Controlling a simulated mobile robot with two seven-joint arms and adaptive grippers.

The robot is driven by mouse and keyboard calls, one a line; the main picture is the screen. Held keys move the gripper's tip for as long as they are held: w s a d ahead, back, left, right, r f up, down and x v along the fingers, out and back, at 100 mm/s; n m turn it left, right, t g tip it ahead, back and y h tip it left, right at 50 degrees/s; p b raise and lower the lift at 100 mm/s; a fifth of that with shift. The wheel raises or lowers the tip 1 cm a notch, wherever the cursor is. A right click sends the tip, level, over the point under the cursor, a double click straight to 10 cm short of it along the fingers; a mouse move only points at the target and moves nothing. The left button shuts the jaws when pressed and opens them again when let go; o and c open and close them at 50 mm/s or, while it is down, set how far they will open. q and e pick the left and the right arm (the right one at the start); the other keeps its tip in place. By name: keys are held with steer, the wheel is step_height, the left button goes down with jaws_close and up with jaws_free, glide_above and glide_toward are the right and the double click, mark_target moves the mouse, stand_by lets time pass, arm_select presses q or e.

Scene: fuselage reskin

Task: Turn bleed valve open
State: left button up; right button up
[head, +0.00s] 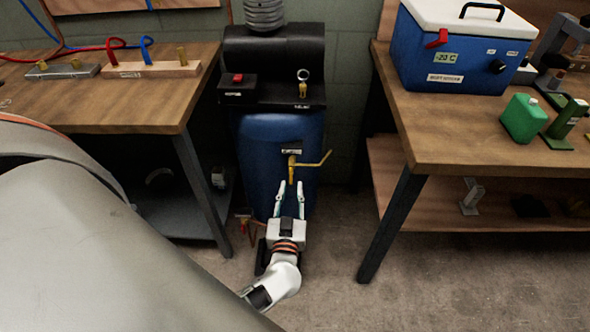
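The lever points right and slightly up. My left gripper (291,184) is in front of the tank, just below the valve. Its two fingers point up and stand apart, with nothing visible between them. I cannot tell whether a fingertip touches the valve. My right gripper is not in view.
Wooden benches stand left (130,105) and right (450,140). A blue cooler (455,55) is on the right one. A curved grey metal skin (100,240) fills the lower left.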

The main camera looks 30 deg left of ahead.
mark_target(291, 173)
arm_select(q)
steer(key=shift+y, duration=0.3)
steer(key=x, duration=0.5)
steer(key=b+x, duration=0.1)
steer(key=x, duration=0.2)
steer(key=shift+a+f, duration=0.25)
jaws_close()
